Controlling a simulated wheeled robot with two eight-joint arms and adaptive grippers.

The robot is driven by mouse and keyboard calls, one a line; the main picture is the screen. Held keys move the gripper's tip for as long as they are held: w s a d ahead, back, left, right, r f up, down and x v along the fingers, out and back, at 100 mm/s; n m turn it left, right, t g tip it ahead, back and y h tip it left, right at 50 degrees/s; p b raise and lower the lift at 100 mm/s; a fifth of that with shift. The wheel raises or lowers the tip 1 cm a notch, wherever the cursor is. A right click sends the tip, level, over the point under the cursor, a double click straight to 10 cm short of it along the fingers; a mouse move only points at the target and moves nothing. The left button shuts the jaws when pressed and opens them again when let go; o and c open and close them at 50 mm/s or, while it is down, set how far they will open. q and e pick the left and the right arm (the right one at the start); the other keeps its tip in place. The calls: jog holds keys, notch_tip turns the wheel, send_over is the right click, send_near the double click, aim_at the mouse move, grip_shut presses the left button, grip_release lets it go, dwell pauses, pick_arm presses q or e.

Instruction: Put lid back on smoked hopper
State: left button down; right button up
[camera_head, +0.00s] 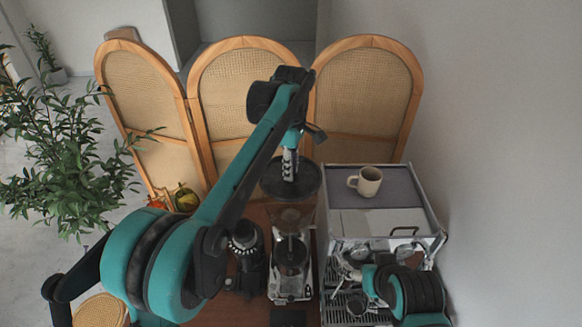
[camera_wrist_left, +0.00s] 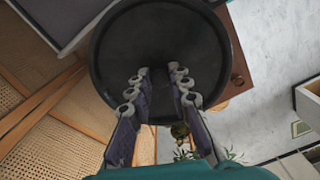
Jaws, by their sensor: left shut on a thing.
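The dark round lid (camera_head: 270,186) is in my left gripper (camera_head: 290,165), which is shut on it from above. In the left wrist view the lid (camera_wrist_left: 155,40) fills the upper middle, and the fingers (camera_wrist_left: 160,88) point at its centre, with the grasped part hard to make out. The smoked hopper (camera_head: 292,219) of the grinder stands below the lid in the head view.
A coffee machine (camera_head: 336,190) stands right of the grinder, with a beige cup (camera_head: 369,181) on top. A dark grinder-like device (camera_head: 246,258) stands to the left. A rattan folding screen (camera_head: 250,95) is behind, and a leafy plant (camera_head: 62,150) is at left.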

aim_at(291, 184)
pick_arm(q)
jog(key=shift+s, duration=0.55)
jog(key=f+b, duration=0.3)
jog(key=f, duration=0.1)
jog(key=shift+w, duration=0.3)
jog(key=shift+s+f+b, duration=0.1)
jog(key=shift+f+b, duration=0.5)
jog(key=shift+f, duration=0.55)
pick_arm(e)
jog(key=f, duration=0.4)
jog(key=shift+s+f, duration=0.2)
jog(key=shift+f, duration=0.05)
pick_arm(q)
jog(key=shift+r, duration=0.1)
pick_arm(e)
jog(key=shift+s, duration=0.1)
jog(key=shift+r, duration=0.15)
